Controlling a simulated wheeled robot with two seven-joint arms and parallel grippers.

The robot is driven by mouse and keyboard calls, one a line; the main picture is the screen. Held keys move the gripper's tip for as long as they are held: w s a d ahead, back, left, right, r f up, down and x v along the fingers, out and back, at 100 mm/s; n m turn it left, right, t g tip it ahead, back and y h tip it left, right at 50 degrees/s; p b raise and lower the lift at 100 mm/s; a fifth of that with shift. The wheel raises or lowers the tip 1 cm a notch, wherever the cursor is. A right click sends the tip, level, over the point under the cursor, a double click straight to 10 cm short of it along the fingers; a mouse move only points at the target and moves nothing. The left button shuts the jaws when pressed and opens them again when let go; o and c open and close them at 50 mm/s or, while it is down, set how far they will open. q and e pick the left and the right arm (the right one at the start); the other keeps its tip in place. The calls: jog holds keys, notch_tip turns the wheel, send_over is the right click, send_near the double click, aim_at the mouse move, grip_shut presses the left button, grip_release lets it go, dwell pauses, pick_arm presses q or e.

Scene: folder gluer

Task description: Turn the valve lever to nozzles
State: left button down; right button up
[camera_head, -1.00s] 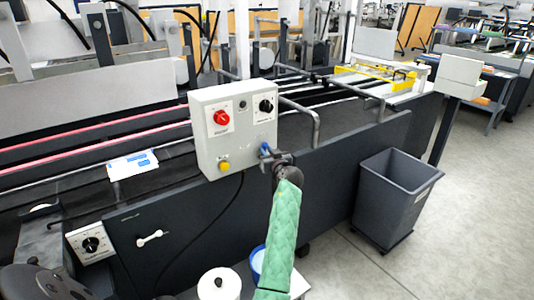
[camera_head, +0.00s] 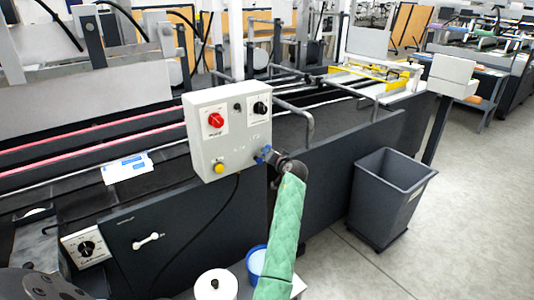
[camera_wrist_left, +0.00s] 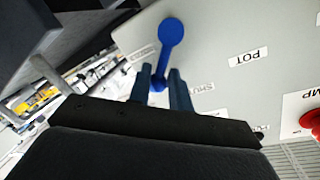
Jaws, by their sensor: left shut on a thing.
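The blue valve lever (camera_wrist_left: 170,35) is on the light grey panel face, with its round end pointing up in the left wrist view. The label "POT" is to its right and a partly hidden "SHUT" label is beside the fingers. My left gripper (camera_wrist_left: 160,88) is shut on the lever, its two blue-grey fingers on either side of the stem near the lower end. The lever is hard to tell from the fingers there. My right gripper is not in view.
The box carries a red knob (camera_head: 215,119), a black knob (camera_head: 260,108) and a yellow button (camera_head: 219,168). A grey bin (camera_head: 390,195) stands right of my arm. A white canister (camera_head: 215,285) and a blue bucket (camera_head: 256,262) are below. Open floor lies at right.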

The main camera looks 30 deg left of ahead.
pick_arm(q)
jog(key=shift+w+r+m, duration=0.1)
jog(key=shift+w+m, duration=0.1)
jog(key=shift+m, duration=0.2)
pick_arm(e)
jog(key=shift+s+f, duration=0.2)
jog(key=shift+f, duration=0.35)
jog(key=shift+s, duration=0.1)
pick_arm(q)
jog(key=c, duration=1.3)
grip_release()
jog(key=shift+d, duration=0.1)
jog(key=f+b+v, duration=0.1)
jog(key=b+v, duration=0.1)
jog(key=v, duration=0.5)
jog(key=shift+d+r, duration=0.35)
jog(key=shift+r, duration=0.1)
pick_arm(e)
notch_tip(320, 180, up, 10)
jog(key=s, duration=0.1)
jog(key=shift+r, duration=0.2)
